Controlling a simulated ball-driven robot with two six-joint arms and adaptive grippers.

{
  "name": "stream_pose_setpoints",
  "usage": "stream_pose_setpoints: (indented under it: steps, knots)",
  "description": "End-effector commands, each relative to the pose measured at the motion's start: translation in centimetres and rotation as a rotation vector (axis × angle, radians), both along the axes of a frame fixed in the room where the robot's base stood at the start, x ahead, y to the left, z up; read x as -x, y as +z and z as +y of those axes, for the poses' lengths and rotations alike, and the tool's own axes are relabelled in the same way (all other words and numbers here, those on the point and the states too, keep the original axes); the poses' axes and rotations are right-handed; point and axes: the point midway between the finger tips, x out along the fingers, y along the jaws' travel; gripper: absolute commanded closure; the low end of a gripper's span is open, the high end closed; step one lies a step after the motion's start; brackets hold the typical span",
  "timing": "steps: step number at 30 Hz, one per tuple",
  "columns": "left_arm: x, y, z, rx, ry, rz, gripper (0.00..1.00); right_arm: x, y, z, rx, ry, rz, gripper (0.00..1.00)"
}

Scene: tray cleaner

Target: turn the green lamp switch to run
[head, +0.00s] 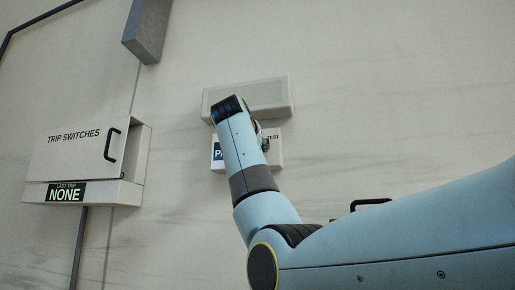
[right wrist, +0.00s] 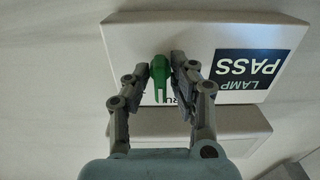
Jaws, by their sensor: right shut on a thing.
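The green lamp switch (right wrist: 159,82) sits on the face of a white lamp box (right wrist: 128,42), seen upside down in the right wrist view. The switch's long end points down in that picture, just left of partly hidden letters reading "RU". My right gripper (right wrist: 161,68) is shut on the switch, one finger on each side. In the head view the lamp box (head: 275,153) shows "TEST" at its upper right and part of a dark "PASS" label. My right arm covers its middle, so the switch is hidden there. My left gripper is not in view.
A pale box (head: 268,95) is mounted just above the lamp box. A trip switches cabinet (head: 82,155) with a black handle hangs on the wall at the left, with a "NONE" label (head: 66,193) below. A grey block (head: 146,28) juts from the wall at the top.

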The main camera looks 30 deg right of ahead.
Motion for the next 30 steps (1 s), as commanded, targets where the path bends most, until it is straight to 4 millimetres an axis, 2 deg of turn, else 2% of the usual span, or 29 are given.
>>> stream_pose_setpoints:
  steps: [2,3,6,13,17,30]
  knots:
    - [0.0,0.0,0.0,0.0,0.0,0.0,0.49,0.1,0.2,0.0,0.002,0.001,-0.005,1.0]
    - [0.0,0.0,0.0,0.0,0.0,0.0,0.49,0.0,0.2,0.0,0.002,0.001,-0.005,0.74]
    - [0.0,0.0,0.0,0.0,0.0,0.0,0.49,0.0,0.2,0.0,0.002,0.001,-0.004,0.65]
    - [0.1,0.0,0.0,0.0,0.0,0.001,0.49,0.0,0.1,0.1,0.0,0.001,-0.003,0.65]
    - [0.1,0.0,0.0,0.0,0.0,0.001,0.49,0.6,0.1,0.9,0.0,0.002,-0.004,0.65]
    - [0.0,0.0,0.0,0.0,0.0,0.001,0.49,6.4,0.0,7.8,-0.002,0.005,-0.004,0.65]
